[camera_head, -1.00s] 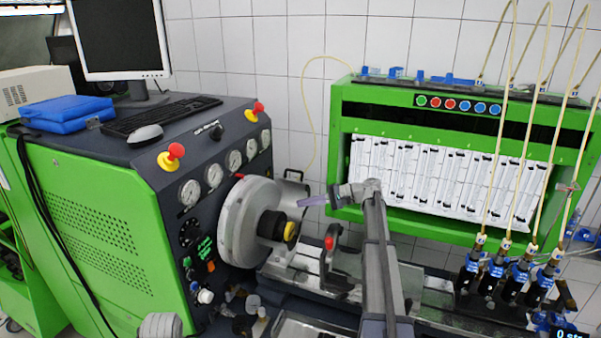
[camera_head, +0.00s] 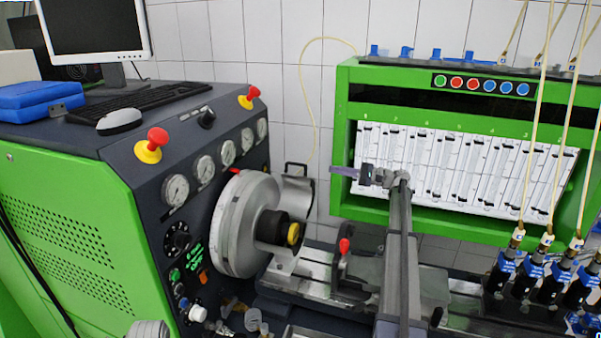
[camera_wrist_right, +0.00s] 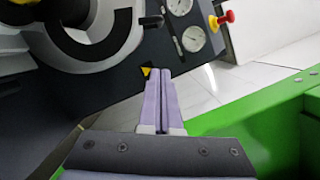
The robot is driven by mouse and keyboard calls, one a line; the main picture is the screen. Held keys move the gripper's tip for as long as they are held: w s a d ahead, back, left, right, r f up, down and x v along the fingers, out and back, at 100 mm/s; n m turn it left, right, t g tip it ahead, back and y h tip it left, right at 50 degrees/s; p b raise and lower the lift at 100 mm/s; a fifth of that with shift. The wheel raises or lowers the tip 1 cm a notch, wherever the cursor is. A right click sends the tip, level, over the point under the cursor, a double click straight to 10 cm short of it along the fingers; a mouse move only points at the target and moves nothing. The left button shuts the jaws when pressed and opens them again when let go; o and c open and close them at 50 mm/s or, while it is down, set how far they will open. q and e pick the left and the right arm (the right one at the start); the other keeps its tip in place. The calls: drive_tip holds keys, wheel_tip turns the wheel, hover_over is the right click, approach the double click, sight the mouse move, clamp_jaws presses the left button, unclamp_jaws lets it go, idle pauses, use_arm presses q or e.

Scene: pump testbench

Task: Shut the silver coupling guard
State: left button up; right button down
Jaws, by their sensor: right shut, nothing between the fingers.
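The silver coupling guard (camera_head: 299,203) is a curved metal cover with a black handle (camera_head: 296,169), just behind and right of the large silver disc (camera_head: 240,222). The disc partly hides it, so I cannot tell how far it is swung. My right gripper (camera_head: 335,169) has pale purple fingers pressed together and empty. In the head view its tips appear right of the guard's handle, with a visible gap. In the right wrist view the shut fingers (camera_wrist_right: 163,74) point toward the dark panel.
The green cabinet with white flow tubes (camera_head: 455,180) stands behind my right arm. A red-knobbed lever (camera_head: 344,246) rises from the bench rail below the gripper. Gauges and red knobs (camera_head: 158,138) line the panel at left. Hoses hang at right.

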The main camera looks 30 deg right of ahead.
sight(306, 166)
drive_tip(key=x, duration=0.3)
drive_tip(key=s+p+x, duration=0.1)
drive_tip(key=x, duration=0.3)
drive_tip(key=a+p+x, duration=0.1)
drive_tip(key=x, duration=0.3)
drive_tip(key=shift+s+r, duration=0.35)
drive_tip(key=shift+r, duration=0.05)
drive_tip(key=shift+s+a+r+p, duration=0.2)
drive_tip(key=shift+s+a+p, duration=0.1)
drive_tip(key=shift+a+p, duration=0.1)
